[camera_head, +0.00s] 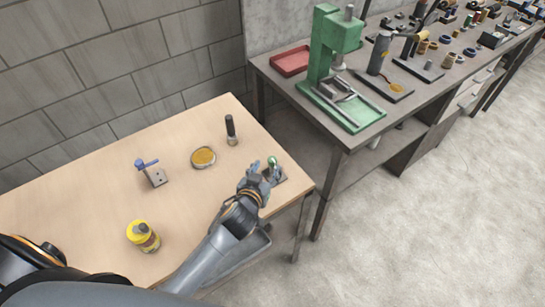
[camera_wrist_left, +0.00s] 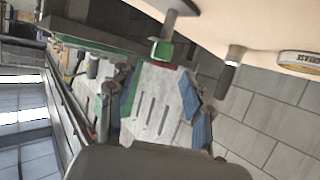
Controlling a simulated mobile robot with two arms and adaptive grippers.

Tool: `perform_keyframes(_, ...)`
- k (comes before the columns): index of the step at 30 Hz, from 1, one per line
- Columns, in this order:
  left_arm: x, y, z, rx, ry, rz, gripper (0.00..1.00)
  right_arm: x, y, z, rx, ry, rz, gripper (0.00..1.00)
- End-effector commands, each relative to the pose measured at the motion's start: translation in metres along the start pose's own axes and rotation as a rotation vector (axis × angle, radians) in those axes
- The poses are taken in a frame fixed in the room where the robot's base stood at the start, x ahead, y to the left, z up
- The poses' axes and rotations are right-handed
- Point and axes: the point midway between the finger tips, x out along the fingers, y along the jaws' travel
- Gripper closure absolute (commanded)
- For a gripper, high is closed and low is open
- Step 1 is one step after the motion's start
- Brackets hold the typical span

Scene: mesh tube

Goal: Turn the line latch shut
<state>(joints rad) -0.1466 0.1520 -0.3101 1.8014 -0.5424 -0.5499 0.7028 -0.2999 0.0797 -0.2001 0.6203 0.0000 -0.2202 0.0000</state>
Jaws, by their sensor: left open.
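Two small fixtures stand on the wooden table, and I cannot tell for sure which one is the line latch. One is a grey plate with a blue lever (camera_head: 147,163), left of the middle in the head view. The other has a green knob (camera_head: 272,160) at the table's right edge; its green end (camera_wrist_left: 161,50) also shows in the left wrist view, on a grey stem. My left gripper (camera_head: 262,172) is open beside the green-knobbed fixture and partly covers its base. In the wrist view its fingers are spread below the green end, with nothing between them. I cannot tell whether it touches.
A dark-handled tool (camera_head: 231,130) stands behind the gripper, and a round amber tin (camera_head: 203,158) lies left of it. A yellow container (camera_head: 143,236) stands near the front. A grey workbench (camera_head: 345,140) with a green press (camera_head: 333,50) is at right. The table's middle is clear.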

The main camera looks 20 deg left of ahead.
Motion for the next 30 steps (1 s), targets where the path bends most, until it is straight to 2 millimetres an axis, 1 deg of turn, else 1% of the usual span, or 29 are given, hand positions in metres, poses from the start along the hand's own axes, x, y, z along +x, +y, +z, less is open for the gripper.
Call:
perform_keyframes(1,0.010,0.000,-0.002,0.002,0.000,-0.001,0.50,-0.002,0.000,0.000,0.000,0.000,0.000,0.21)
perform_keyframes(6,0.039,0.000,-0.001,0.002,0.000,-0.001,0.50,-0.004,0.000,-0.001,0.000,0.000,0.000,0.21)
perform_keyframes(12,0.061,0.000,0.000,0.000,-0.002,-0.001,0.50,-0.005,0.000,-0.001,0.000,0.000,0.000,0.21)
perform_keyframes(17,0.068,0.000,0.000,0.001,-0.001,0.000,0.50,-0.005,0.000,-0.001,0.000,0.000,0.000,0.21)
perform_keyframes(25,0.069,0.000,0.001,0.000,-0.001,0.000,0.50,-0.005,0.000,-0.001,0.000,0.000,0.000,0.21)
perform_keyframes(26,0.069,0.000,0.001,0.000,-0.001,0.000,0.52,-0.005,0.000,-0.001,0.000,0.000,0.000,0.21)
perform_keyframes(27,0.069,0.000,0.001,0.000,-0.001,0.000,0.60,-0.005,0.000,0.000,0.000,0.000,0.000,0.21)
perform_keyframes(29,0.069,0.000,0.001,0.000,-0.001,0.000,0.72,-0.005,0.000,0.000,0.000,0.000,0.000,0.21)
perform_keyframes(30,0.069,0.000,0.001,0.000,-0.001,0.000,0.80,-0.005,0.000,0.000,0.000,0.000,0.000,0.21)
